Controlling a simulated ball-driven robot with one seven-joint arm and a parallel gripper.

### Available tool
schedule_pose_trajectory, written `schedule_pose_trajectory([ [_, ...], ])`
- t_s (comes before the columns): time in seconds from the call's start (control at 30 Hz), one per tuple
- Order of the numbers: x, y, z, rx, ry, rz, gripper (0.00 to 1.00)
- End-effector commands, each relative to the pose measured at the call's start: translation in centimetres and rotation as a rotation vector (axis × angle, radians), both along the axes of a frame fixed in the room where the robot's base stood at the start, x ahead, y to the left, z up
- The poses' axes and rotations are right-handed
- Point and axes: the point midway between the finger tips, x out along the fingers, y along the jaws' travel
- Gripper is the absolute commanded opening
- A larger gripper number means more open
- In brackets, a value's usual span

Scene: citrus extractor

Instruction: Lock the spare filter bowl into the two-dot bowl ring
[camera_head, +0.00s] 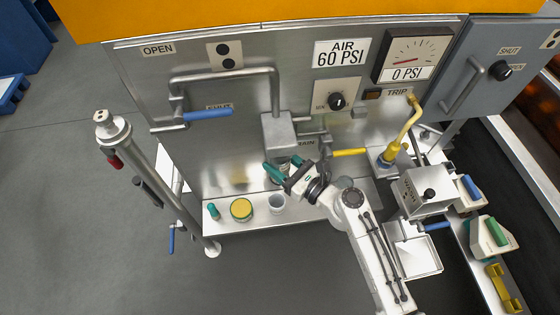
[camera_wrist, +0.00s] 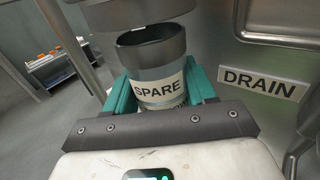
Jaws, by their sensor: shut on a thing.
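The spare filter bowl (camera_wrist: 158,72) is a grey cup with a dark rim and a "SPARE" label, upright with its open mouth up. My gripper (camera_wrist: 161,95) is shut on it, with one teal finger on each side. In the head view my gripper (camera_head: 284,167) is at the panel, just below a grey housing (camera_head: 282,133), and mostly hides the bowl. A round grey bowl ring (camera_wrist: 135,12) hangs close above the bowl in the wrist view. Whether rim and ring touch, I cannot tell.
A pipe with a blue handle (camera_head: 208,114) is left of the housing. A "DRAIN" label (camera_wrist: 263,85) is right of the bowl.

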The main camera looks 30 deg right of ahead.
Motion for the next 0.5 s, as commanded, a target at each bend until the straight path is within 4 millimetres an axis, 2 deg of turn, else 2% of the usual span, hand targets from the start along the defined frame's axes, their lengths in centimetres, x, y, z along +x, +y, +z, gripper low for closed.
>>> schedule_pose_trajectory([
  [0.5,0.01,-0.01,0.72,0.000,-0.001,0.000,0.22],
])
